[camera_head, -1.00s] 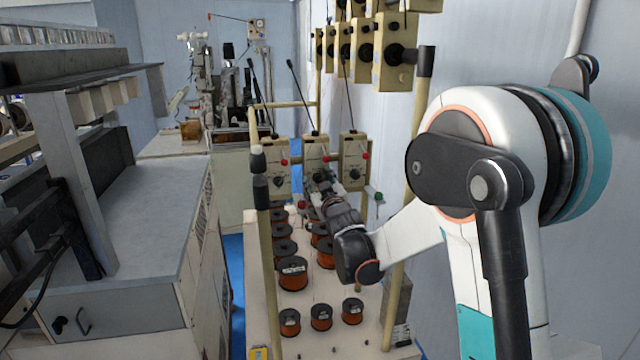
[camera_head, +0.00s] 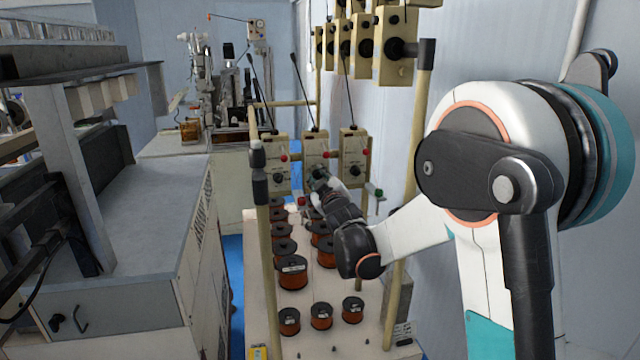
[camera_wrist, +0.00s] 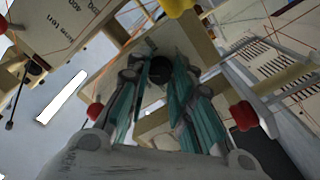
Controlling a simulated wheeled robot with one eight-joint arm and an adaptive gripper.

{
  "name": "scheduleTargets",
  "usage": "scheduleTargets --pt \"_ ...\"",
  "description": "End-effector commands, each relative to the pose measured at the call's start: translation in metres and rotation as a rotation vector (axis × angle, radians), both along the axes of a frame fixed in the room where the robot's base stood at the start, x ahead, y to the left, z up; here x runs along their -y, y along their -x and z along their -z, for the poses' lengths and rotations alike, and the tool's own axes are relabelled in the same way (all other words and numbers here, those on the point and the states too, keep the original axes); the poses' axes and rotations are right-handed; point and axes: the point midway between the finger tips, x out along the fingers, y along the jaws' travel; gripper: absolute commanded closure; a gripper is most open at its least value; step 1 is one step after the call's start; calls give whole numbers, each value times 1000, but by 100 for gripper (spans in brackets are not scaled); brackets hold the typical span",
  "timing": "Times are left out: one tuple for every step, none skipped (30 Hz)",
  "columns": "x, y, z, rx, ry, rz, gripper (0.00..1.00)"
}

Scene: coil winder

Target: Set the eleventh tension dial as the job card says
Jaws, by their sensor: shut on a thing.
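Cream tension boxes with black dials stand in a low row at the end of the spool bench; I cannot tell by number which is the eleventh. My gripper (camera_head: 320,176) is at the front of the middle box (camera_head: 317,145) and hides its dial in the head view. In the wrist view my gripper (camera_wrist: 160,80) has its teal fingers closed around a round black dial knob (camera_wrist: 160,68) on a cream box face. The dial's scale and pointer are not readable. The left box (camera_head: 279,152) and right box (camera_head: 353,143) stand beside it. I cannot identify the job card.
Orange wire spools (camera_head: 292,272) stand on the bench below my arm. More cream boxes (camera_head: 396,45) hang above at the right. Posts and thin wires surround the boxes. A grey-topped cabinet (camera_head: 140,215) stands at left, with a narrow blue floor strip between.

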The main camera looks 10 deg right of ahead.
Motion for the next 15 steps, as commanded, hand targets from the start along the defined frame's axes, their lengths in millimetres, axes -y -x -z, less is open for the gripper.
scheduleTargets --pt "0 0 0 -1 5 0 100" --pt "0 0 0 -2 4 1 100" --pt "0 0 0 -2 3 1 100" --pt "0 0 0 -2 3 1 100" --pt "0 0 0 -2 3 1 100" --pt "0 0 0 -2 2 1 100" --pt "0 0 0 -2 2 1 100" --pt "0 0 0 -2 2 1 72" --pt "0 0 0 -2 2 1 63" --pt "0 0 0 -2 1 1 57" --pt "0 0 0 -2 1 1 57" --pt "0 0 0 -2 1 1 57" --pt "0 0 0 -2 1 1 57" --pt "0 0 0 -2 1 1 57" --pt "0 0 0 -2 1 1 57"
